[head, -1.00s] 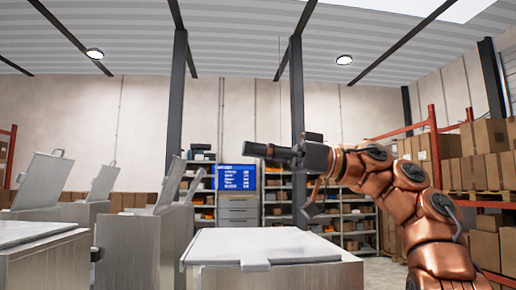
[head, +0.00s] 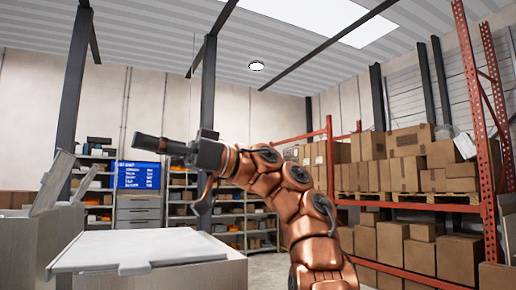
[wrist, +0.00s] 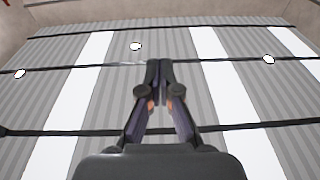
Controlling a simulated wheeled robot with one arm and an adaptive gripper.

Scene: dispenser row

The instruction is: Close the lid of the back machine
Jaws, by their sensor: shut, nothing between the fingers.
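A grey metal machine (head: 30,250) stands at the left edge of the head view with its lid (head: 52,180) tilted up, open. A second raised plate (head: 85,183) shows just right of that lid; I cannot tell which machine it belongs to. A nearer machine (head: 215,272) stands at the bottom with its pale lid (head: 130,248) lying flat. I cannot tell for certain which is the back machine. My gripper (head: 140,142) is held above the near machine, pointing left, touching nothing. In the wrist view my gripper (wrist: 160,66) has its fingers together and empty, facing the ceiling.
A blue screen (head: 138,175) and shelves with bins (head: 240,222) stand at the back. An orange rack (head: 480,150) with stacked boxes (head: 400,165) fills the right side. Open floor (head: 268,268) shows between the near machine and my arm.

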